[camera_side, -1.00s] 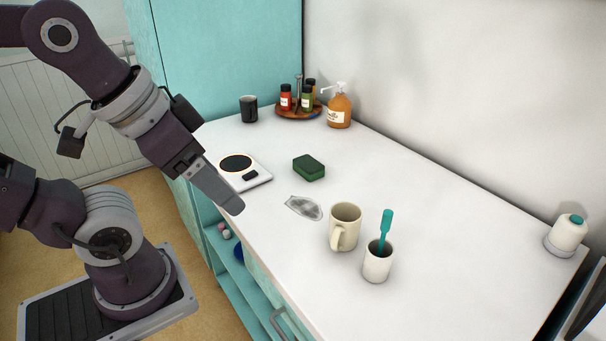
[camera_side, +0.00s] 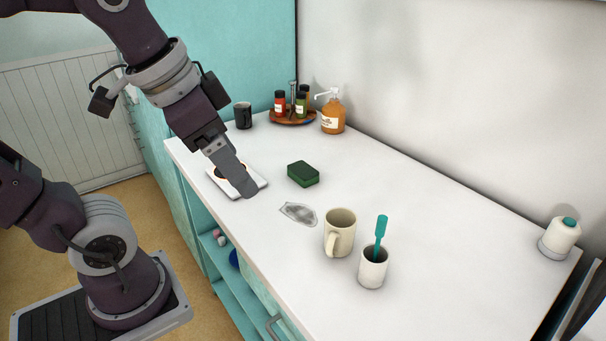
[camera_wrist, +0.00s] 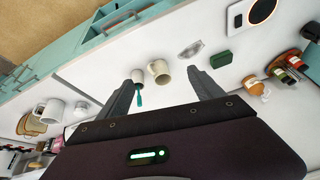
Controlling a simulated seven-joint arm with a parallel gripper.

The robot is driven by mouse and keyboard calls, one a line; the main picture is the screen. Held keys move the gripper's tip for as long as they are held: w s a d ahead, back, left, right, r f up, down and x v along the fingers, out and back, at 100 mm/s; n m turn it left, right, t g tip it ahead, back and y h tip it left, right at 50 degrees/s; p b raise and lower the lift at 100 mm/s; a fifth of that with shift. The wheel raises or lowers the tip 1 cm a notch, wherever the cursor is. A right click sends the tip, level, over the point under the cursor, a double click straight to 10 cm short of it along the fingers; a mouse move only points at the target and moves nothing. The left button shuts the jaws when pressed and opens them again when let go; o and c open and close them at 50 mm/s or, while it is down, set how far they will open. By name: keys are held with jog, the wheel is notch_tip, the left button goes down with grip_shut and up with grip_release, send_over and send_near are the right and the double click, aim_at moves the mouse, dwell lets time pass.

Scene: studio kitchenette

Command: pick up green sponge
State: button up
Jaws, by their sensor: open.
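The green sponge (camera_side: 303,174) lies flat on the white counter, a dark green block right of the white scale. It also shows in the wrist view (camera_wrist: 221,59), just beyond the tip of the right-hand finger. My gripper (camera_side: 250,193) is above the counter, left of the sponge and in front of the scale, apart from the sponge. In the wrist view the two fingers of my gripper (camera_wrist: 165,78) are spread wide with nothing held between them.
The white scale (camera_side: 257,181) is partly hidden by my gripper. A crumpled grey piece (camera_side: 299,213), a cream mug (camera_side: 340,232) and a white cup (camera_side: 373,268) with a teal brush (camera_side: 381,232) stand nearer. A spice tray (camera_side: 292,119) and soap bottle (camera_side: 333,115) are behind.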

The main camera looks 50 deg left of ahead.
jog(key=w+a+r+m+g, duration=0.1)
jog(key=w+a+m, duration=0.1)
jog(key=w, duration=0.4)
jog(key=w+a+m+g, duration=0.1)
jog(key=w+a+m, duration=0.2)
jog(key=w, duration=0.3)
jog(key=m+g, duration=0.3)
jog(key=m, duration=0.8)
send_over(303, 169)
jog(key=d, duration=0.1)
notch_tip(303, 169, down, 17)
jog(key=shift+w+d+r, duration=0.1)
jog(key=shift+w+r, duration=0.05)
jog(key=shift+r, duration=0.05)
jog(key=f, duration=0.2)
jog(key=a+f, duration=0.1)
jog(key=f, duration=0.4)
jog(key=shift+a+f, duration=0.1)
jog(key=shift+a, duration=0.05)
jog(key=c, duration=1.5)
notch_tip(303, 169, up, 10)
jog(key=shift+r, duration=0.1)
jog(key=shift+c, duration=0.2)
